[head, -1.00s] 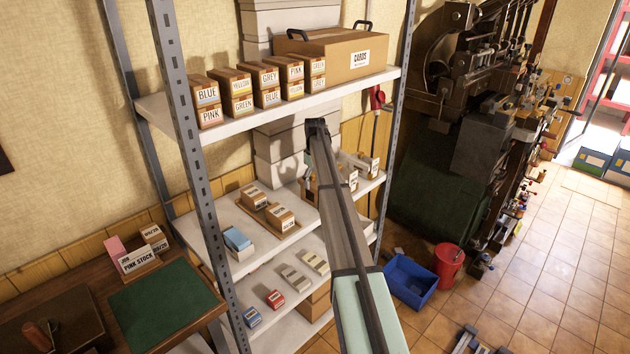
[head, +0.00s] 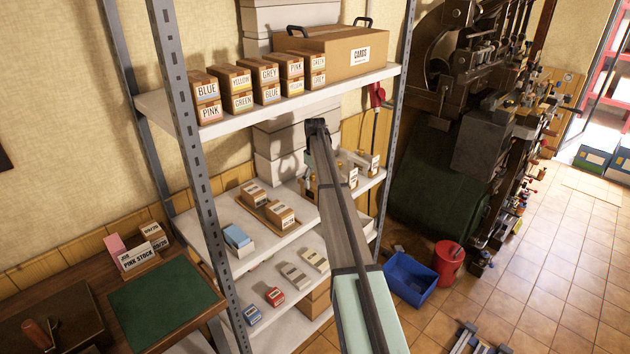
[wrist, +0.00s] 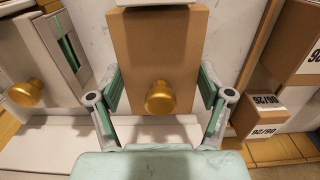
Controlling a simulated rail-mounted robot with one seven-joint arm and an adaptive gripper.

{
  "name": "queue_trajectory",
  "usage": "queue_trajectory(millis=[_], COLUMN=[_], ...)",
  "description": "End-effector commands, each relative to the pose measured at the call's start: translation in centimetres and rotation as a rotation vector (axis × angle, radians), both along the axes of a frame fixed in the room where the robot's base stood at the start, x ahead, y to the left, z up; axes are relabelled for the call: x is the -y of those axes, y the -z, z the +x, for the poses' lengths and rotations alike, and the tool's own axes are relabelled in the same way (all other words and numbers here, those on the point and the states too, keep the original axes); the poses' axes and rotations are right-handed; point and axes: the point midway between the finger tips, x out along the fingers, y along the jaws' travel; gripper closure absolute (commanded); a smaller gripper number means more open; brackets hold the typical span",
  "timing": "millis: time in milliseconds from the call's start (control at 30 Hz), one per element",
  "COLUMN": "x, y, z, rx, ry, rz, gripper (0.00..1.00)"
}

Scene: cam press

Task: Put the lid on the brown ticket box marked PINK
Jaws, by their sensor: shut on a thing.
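My gripper (wrist: 160,100) is shut on a brown block with a brass knob (wrist: 160,97), one finger on each side of it in the wrist view. I cannot tell if this block is a lid. In the head view my gripper is mostly hidden behind my arm, at the middle shelf. On the top shelf, a brown box marked PINK (head: 209,113) sits under one marked BLUE (head: 206,91). Another box marked PINK (head: 291,68) stands farther right in the same row. Whether these boxes have lids is too small to tell.
Another brass knob (wrist: 28,92) is close on the left in the wrist view, and brown labelled boxes (wrist: 268,101) are on the right. The shelf's front upright (head: 190,150) and top shelf (head: 160,110) bound the space. A large CARDS box (head: 335,58) stands at the top right.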

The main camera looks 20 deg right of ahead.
Motion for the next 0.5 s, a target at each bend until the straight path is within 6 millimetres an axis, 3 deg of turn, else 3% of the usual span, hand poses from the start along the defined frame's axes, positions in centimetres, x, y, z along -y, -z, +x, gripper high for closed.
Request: queue_trajectory(millis=[500], x=[0.00], y=[0.90], z=[0.00], rx=[0.000], ry=[0.000], rz=[0.000], gripper=[0.54])
